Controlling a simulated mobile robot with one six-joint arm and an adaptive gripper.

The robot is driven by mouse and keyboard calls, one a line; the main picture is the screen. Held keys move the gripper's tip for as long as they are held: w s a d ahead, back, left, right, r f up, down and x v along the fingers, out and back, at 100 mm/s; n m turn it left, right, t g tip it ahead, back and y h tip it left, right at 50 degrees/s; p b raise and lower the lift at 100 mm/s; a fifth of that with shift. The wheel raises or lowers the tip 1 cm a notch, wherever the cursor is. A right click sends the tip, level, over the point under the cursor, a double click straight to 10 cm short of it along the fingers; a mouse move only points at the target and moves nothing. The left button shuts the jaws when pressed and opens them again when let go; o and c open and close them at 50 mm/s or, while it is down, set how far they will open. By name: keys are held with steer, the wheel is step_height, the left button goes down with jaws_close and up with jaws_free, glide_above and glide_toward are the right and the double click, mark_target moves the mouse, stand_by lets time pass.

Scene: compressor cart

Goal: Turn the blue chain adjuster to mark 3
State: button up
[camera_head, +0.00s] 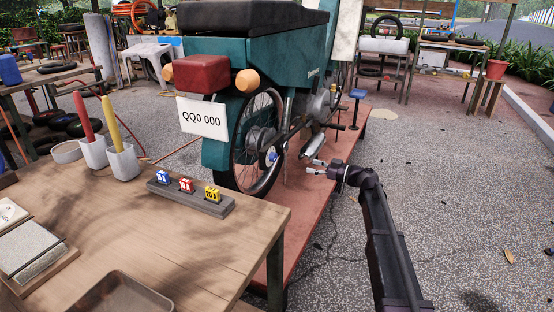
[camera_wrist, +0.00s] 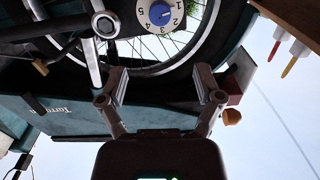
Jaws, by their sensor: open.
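The blue chain adjuster (camera_wrist: 159,14) is a round blue knob on a white numbered dial, at the top edge of the wrist view, in front of the wheel spokes. Numbers 1 to 5 run around the dial; which mark the knob points to is too small to tell surely. In the head view the adjuster (camera_head: 273,155) is a small blue spot at the rear wheel hub of the teal motorcycle (camera_head: 258,60). My gripper (camera_head: 316,167) is open and empty, to the right of the wheel and apart from the adjuster. Its two spread fingers (camera_wrist: 161,84) show in the wrist view below the dial.
The motorcycle stands on a low red platform (camera_head: 310,215). Its exhaust and pedal parts sit near my gripper. A wooden workbench (camera_head: 190,245) at the front left holds a block with blue, red and yellow tags (camera_head: 187,187).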

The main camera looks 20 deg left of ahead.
mark_target(276, 157)
steer(key=a, duration=0.9)
steer(key=w+a, duration=0.1)
steer(key=a, duration=0.3)
steer(key=shift+a, duration=0.35)
steer(key=c, duration=1.2)
